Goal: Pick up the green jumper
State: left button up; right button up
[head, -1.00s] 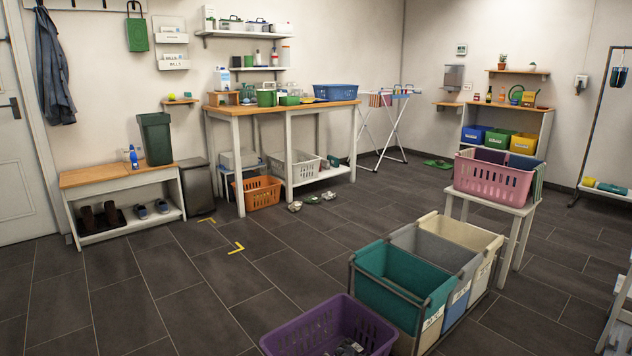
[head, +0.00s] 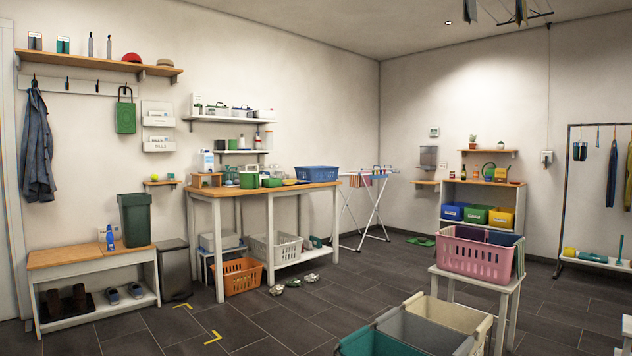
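I cannot make out a green jumper for certain in the head view. Garments hang on a rail rack (head: 566,190) at the right edge: a dark blue one (head: 612,173) and a yellow one (head: 629,176) cut off by the frame. A pink basket (head: 470,256) on a white stool holds dark cloth. A three-part sorter with teal (head: 368,343), grey and cream bins stands at the bottom, its insides mostly hidden. Small green items (head: 420,241) lie on the floor near the drying rack. Neither of my grippers is in view.
A workbench (head: 265,190) with a blue basket (head: 316,174) stands against the back wall, beside a drying rack (head: 362,205). A shoe bench (head: 92,256) is at left. A grey-blue jacket (head: 37,150) hangs on hooks. Open tiled floor (head: 330,300) lies in the middle.

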aim_at(294, 282)
jog(key=i+j+u, duration=0.4)
jog(key=j, duration=0.25)
jog(key=i+j+u, duration=0.55)
jog(key=i, duration=0.35)
jog(key=i+j+u, duration=0.15)
jog(key=i+j, duration=0.15)
jog(key=i, duration=0.2)
jog(key=i+j+u, duration=0.2)
jog(key=i, duration=0.35)
jog(key=i+z, duration=0.4)
jog(key=i, duration=0.35)
jog(key=i+j+z, duration=0.2)
jog(key=i+z, duration=0.2)
jog(key=i, duration=0.3)
jog(key=i+l+z, duration=0.15)
jog(key=i+z, duration=0.55)
jog(key=z, duration=0.25)
jog(key=i+z, duration=0.45)
jog(key=i+l+z, duration=0.15)
jog(key=i+z, duration=0.25)
jog(key=i, duration=0.25)
jog(key=i+j+z, duration=0.1)
jog(key=i+z, duration=0.3)
jog(key=i, duration=0.25)
jog(key=i+u, duration=0.15)
jog(key=i, duration=0.35)
jog(key=i+l+u, duration=0.15)
jog(key=i, duration=0.35)
jog(key=i+l+u, duration=0.2)
jog(key=i, duration=0.35)
